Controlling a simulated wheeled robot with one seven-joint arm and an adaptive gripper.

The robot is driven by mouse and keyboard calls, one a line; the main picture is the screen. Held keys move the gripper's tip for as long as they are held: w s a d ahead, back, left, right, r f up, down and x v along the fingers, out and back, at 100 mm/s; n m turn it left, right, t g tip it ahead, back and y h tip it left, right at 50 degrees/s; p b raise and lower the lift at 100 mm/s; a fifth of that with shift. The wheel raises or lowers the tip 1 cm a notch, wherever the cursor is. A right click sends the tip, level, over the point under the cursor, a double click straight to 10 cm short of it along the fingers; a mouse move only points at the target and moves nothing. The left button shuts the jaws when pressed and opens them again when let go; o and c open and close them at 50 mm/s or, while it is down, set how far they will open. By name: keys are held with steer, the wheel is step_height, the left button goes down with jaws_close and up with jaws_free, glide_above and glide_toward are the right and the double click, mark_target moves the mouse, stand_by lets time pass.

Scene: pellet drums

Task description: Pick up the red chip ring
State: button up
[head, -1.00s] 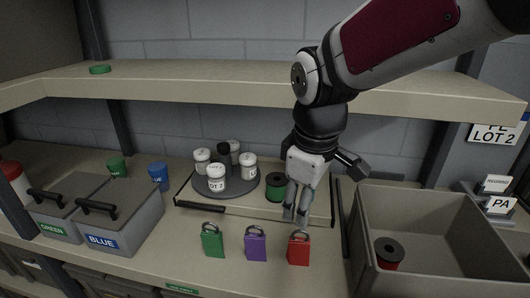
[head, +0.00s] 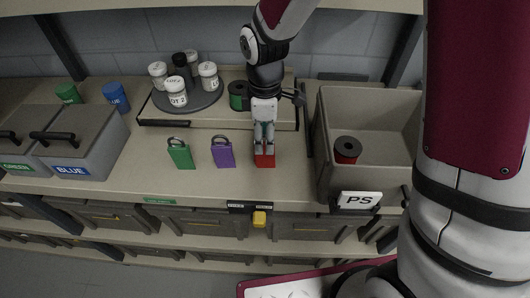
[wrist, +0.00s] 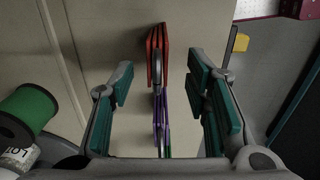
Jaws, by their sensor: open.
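The red chip ring (head: 264,161), a red block-like stack with a ring on top, stands on the bench at the right end of a row with the purple chip ring (head: 222,156) and the green chip ring (head: 180,155). My gripper (head: 264,144) points down right at it and hides its top. In the wrist view, my gripper (wrist: 160,75) is open, with the red chip ring (wrist: 153,50) between and slightly beyond the fingertips. Neither finger visibly touches it. The purple chips (wrist: 163,115) show behind it in line.
A grey bin (head: 365,180) holding a dark-and-red spool (head: 347,150) stands to the right. A turntable (head: 188,101) with several white jars and a green spool (head: 237,96) are behind. Lidded grey boxes (head: 95,150) stand left. The shelf edge is in front.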

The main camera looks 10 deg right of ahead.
steer(key=shift+w+f+p, duration=0.15)
steer(key=shift+f+p, duration=0.4)
steer(key=shift+f, duration=2.5)
steer(key=shift+c, duration=0.5)
jaws_close()
